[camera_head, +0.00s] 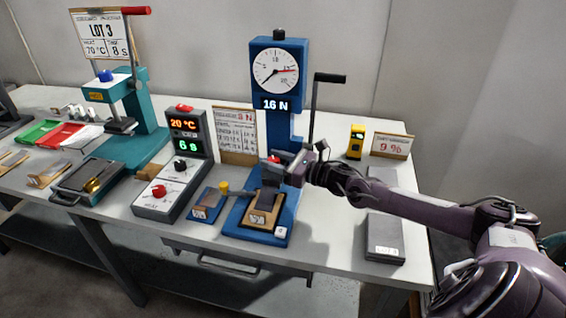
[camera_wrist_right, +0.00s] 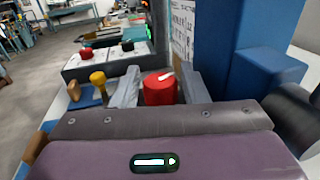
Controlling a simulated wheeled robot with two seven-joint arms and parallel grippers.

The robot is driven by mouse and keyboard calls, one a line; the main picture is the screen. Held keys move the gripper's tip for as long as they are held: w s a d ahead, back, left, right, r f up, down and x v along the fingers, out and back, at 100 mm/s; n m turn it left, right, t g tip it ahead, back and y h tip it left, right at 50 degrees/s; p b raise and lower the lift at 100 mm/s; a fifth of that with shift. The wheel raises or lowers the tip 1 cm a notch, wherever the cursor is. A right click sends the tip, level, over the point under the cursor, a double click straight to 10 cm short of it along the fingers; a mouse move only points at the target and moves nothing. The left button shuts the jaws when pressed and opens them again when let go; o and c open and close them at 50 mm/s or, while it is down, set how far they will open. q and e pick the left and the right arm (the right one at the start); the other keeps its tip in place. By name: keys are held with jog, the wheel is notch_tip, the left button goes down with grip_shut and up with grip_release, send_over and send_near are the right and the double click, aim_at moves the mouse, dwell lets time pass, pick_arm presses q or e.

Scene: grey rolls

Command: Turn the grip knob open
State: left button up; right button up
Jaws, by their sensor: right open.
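The grip knob is red with a white mark, and it shows in the right wrist view (camera_wrist_right: 160,90). In the head view only a small red part of it (camera_head: 273,159) shows at the front of the blue tester (camera_head: 258,120). My right gripper (camera_head: 288,166) reaches in from the right. In the wrist view its two grey fingers stand on either side of the knob, open, with a visible gap at least on the left. I cannot tell if the right finger touches. The tester has a dial and a display reading 16 N. My left gripper is out of view.
A black crank lever (camera_head: 326,90) rises right of the tester. A yellow knob (camera_head: 224,186) stands on a small blue block to its left. A control box (camera_head: 178,165) reads 20 °C and 6 s. A yellow device (camera_head: 356,141) and a grey block (camera_head: 384,238) lie right.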

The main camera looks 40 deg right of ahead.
jog(key=v, duration=0.7)
jog(key=shift+s, duration=0.2)
